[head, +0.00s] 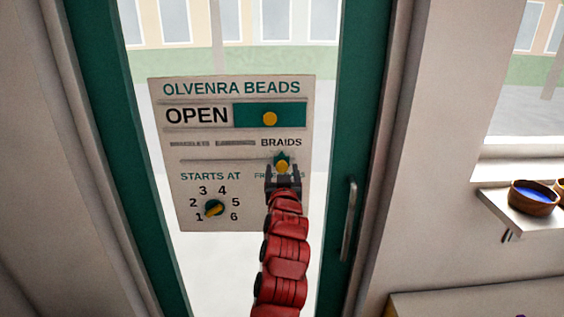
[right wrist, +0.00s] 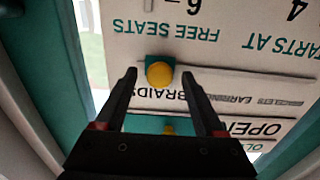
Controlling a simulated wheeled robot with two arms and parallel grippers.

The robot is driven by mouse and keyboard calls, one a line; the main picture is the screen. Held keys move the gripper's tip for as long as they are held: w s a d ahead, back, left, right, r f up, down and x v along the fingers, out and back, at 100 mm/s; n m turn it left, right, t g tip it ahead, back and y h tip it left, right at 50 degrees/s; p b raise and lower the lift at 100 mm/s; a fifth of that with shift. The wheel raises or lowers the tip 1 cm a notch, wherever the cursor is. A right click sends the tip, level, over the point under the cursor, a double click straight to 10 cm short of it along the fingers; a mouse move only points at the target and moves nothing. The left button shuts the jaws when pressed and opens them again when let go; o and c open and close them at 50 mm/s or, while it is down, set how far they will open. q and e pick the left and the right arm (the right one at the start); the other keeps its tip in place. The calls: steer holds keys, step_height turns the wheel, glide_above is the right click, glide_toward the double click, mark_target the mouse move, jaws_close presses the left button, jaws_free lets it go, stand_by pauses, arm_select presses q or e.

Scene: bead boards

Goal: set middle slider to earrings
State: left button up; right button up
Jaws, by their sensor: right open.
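The OLVENRA BEADS board (head: 165,100) hangs on a glass door. Its middle slider, a yellow knob on a teal piece (head: 281,161), is at the right end of its track, under the word BRAIDS. The middle label, small and blurred in the head view, reads EARRINGS (right wrist: 228,98) in the right wrist view. My right gripper (head: 282,172) is open at the slider. In the right wrist view the slider knob (right wrist: 160,74) shows between the spread fingertips; I cannot tell whether they touch it. My left gripper is not in view.
Above is the OPEN slider with a yellow knob (head: 270,119). At lower left is the STARTS AT dial (head: 214,208), pointing near 1. A door handle (head: 349,220) stands to the right. A bowl of blue beads (head: 535,197) sits on a ledge at far right.

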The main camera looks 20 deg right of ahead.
steer(key=shift+p+x, duration=0.3)
steer(key=shift+x, duration=0.9)
jaws_close()
